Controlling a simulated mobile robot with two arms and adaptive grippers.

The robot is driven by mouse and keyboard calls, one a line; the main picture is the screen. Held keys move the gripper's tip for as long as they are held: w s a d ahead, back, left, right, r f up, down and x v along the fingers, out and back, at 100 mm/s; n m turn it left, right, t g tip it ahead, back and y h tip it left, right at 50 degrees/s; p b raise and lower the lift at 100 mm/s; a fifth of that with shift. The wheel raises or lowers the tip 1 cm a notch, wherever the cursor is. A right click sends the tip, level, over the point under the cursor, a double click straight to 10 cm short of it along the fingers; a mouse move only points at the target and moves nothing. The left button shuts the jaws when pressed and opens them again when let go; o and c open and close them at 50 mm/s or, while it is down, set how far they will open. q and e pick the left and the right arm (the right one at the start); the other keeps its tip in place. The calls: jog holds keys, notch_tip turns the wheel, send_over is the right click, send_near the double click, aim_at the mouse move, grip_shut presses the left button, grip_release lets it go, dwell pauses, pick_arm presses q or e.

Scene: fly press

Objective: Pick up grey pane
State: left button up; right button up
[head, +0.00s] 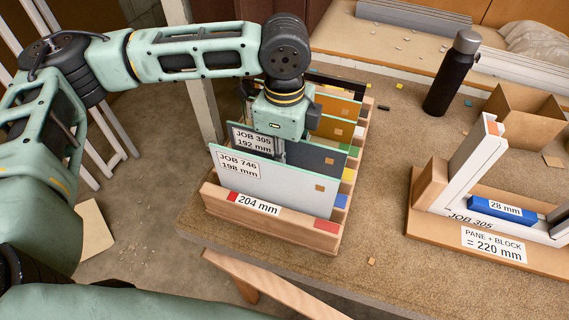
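A dark grey pane (318,158) labelled "JOB 305 192 mm" stands upright in a wooden rack (270,229). A paler grey-green pane (275,188) labelled "JOB 746 198 mm" stands in front of it and hides its lower part. My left gripper (279,152) points down at the top edge of the dark grey pane, near the middle of that edge. Its fingertips are small and partly hidden, so I cannot tell whether they are closed on the pane. My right gripper is not in view.
More panes stand close behind, including an orange one (336,106). A wooden fixture (429,187) with white bars and a blue block (495,206) is at the right. A black bottle (452,75) and a cardboard box (525,116) stand behind. The bench between rack and fixture is mostly clear.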

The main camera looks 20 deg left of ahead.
pick_arm(q)
grip_shut()
jog(key=shift+w+r, duration=0.1)
dwell(0.5)
